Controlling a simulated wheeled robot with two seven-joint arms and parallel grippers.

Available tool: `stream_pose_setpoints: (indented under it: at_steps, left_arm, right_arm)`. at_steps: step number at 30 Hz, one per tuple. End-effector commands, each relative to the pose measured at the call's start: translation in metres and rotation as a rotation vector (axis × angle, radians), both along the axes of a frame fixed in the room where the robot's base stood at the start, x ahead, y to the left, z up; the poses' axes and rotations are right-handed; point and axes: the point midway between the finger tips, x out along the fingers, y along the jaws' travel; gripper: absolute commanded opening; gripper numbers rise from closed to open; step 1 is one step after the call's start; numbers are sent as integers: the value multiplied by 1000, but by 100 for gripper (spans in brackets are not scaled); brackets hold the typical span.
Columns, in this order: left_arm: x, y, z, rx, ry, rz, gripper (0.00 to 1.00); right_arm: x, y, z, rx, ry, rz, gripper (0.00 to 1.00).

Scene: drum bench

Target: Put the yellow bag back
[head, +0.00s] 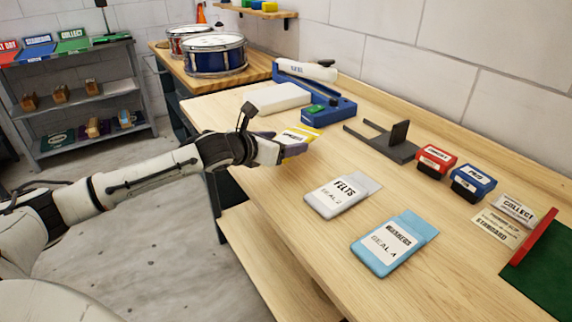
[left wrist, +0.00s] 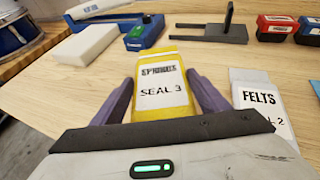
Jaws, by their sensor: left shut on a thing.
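The yellow bag (head: 299,138) has a white label, which reads "SPRINGS SEAL 3" in the left wrist view (left wrist: 160,88). My left gripper (head: 280,143) is shut on it, with a purple finger on each side of the bag in the left wrist view (left wrist: 163,97). The bag is over the bench near its front edge; I cannot tell whether it touches the wood. A white bag labelled "FELTS SEAL 2" (head: 343,195) and a light blue bag marked "SEAL 4" (head: 394,243) lie on the bench to the right. My right gripper is not in view.
A blue sealer (head: 335,107) and a white block (head: 275,98) stand behind the gripper. A grey stand (head: 385,145), red stamp (head: 435,161) and blue stamp (head: 473,182) line the back. Drums (head: 215,55) stand on another table. A grey shelf (head: 80,95) is at left. Bench wood shows bare between the bags and stand.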

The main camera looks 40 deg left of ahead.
Motion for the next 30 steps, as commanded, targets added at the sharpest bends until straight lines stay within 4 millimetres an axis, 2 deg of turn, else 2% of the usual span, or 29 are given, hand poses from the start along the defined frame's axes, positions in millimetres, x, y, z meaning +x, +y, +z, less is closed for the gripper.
stream_pose_setpoints:
  at_steps: [1,8,15,26,27,30]
  left_arm:
    - [0,0,-11,-3,1,0,45]
    - [0,-1,-29,-1,-1,0,45]
    - [0,-1,-60,-3,0,0,45]
    - [0,0,-63,1,-2,1,45]
    - [0,0,-63,0,-1,1,73]
    - [0,0,-63,0,-1,1,87]
  right_arm:
    - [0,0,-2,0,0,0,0]
    - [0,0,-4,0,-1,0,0]
    - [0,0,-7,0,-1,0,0]
    - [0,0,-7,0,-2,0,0]
    - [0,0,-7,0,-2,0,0]
    - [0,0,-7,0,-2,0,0]
